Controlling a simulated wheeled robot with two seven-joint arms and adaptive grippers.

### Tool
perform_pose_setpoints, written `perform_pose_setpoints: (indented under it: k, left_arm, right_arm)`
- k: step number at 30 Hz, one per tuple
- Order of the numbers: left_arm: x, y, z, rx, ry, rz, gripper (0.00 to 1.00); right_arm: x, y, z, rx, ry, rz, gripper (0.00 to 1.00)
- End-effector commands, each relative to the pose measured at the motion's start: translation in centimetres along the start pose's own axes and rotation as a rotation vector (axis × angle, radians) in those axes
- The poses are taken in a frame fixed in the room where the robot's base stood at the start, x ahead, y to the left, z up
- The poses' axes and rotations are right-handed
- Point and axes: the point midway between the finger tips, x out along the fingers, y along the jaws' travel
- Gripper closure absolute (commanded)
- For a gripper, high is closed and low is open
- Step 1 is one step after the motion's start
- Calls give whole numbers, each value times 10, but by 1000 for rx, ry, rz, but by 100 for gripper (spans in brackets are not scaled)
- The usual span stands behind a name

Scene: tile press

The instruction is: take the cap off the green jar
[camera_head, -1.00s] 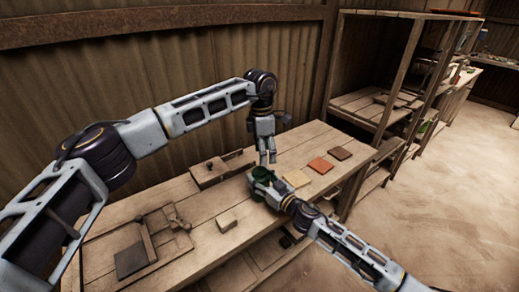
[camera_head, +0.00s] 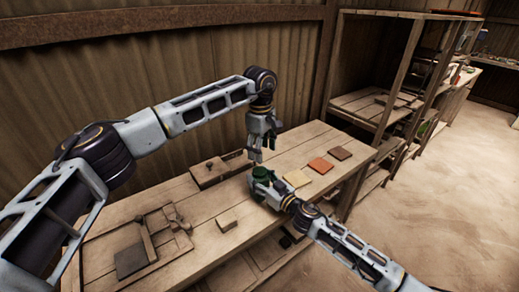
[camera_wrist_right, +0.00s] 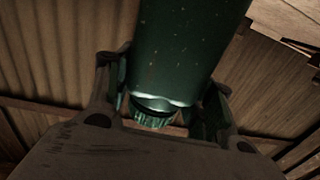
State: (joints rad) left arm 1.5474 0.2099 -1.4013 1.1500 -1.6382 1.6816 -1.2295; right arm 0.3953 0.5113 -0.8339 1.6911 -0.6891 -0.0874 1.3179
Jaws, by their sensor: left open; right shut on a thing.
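The green jar (camera_head: 261,174) is above the table's middle in the head view. My right gripper (camera_head: 262,182) is shut on it. In the right wrist view the jar's smooth green body (camera_wrist_right: 185,45) lies between the two fingers. A ribbed green cap (camera_wrist_right: 152,120) shows there beyond a paler neck band. My left gripper (camera_head: 255,157) is open and empty, pointing down just above and behind the jar. It looks apart from the jar, though the exact gap is hard to tell.
On the table (camera_head: 205,207) lie cream (camera_head: 297,179), orange (camera_head: 321,165) and brown (camera_head: 340,153) tiles to the jar's right. A wooden box (camera_head: 210,172), a small block (camera_head: 227,222) and a tray with a dark tile (camera_head: 130,259) are to the left. Wooden shelves (camera_head: 365,103) stand behind right.

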Motion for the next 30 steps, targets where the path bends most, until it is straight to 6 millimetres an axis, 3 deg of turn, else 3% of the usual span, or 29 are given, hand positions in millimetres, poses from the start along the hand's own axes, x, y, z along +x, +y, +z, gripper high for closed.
perform_pose_setpoints:
  k: [30]
  left_arm:
    - [0,-4,-7,809,21,-29,38]
  right_arm:
    - [0,0,0,0,0,1,100]
